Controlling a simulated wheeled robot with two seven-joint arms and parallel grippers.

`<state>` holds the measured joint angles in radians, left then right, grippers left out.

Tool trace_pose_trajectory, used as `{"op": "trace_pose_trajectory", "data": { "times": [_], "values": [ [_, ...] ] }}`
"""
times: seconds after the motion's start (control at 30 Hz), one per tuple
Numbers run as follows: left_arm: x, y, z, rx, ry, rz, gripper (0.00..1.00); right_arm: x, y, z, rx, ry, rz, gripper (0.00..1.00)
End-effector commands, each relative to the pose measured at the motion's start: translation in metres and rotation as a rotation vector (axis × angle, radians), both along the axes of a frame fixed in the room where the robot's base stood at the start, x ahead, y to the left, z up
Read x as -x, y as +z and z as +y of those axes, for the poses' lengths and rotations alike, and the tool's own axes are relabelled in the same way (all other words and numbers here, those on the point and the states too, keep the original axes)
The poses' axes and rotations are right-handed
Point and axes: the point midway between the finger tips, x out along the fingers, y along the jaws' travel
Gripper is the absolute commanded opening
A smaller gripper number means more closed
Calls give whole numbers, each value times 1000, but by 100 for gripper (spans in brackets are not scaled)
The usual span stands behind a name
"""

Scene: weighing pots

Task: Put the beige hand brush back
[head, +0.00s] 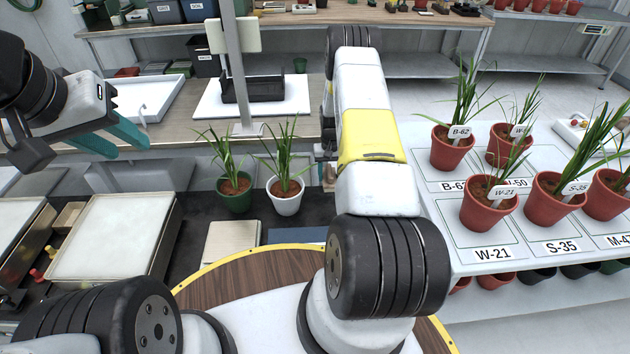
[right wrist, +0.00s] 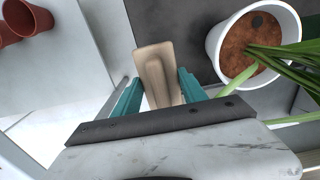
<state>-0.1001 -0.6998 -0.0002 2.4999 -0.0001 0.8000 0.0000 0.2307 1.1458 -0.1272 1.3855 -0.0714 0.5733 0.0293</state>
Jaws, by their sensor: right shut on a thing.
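The beige hand brush (right wrist: 155,66) is in the right wrist view, between the teal fingers of my right gripper (right wrist: 161,88). The right gripper is shut on it. Part of the brush is hidden by the gripper. In the head view my right arm covers most of this gripper and the brush. My left gripper (head: 117,138) is at the upper left of the head view, with its teal fingers apart and nothing between them.
A white pot (head: 286,204) and a green pot (head: 235,201) with plants stand on the dark surface left of my right arm. The white pot (right wrist: 212,45) is close beside the brush. Red potted plants (head: 488,210) stand on the labelled white table (head: 452,262) at right.

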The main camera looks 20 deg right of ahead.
Motion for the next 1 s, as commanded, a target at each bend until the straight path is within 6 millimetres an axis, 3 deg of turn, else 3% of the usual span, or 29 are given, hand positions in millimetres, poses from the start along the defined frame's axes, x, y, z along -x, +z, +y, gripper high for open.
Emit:
{"op": "trace_pose_trajectory", "data": {
  "times": [0.4, 0.63, 0.83, 1.0],
  "values": [
    [0, 0, 0, 0, 0, 0, 36, -1, -71, -2, 0, -3, -2, 12],
    [0, 0, 0, 0, 0, 0, 36, -1, -90, -2, 0, -3, -3, 12],
    [0, 0, 0, 0, 0, 0, 36, -1, -118, -2, 0, -3, -2, 12],
    [0, 0, 0, 0, 0, 0, 36, -2, -120, -2, 0, -3, -4, 12]
  ]
}}
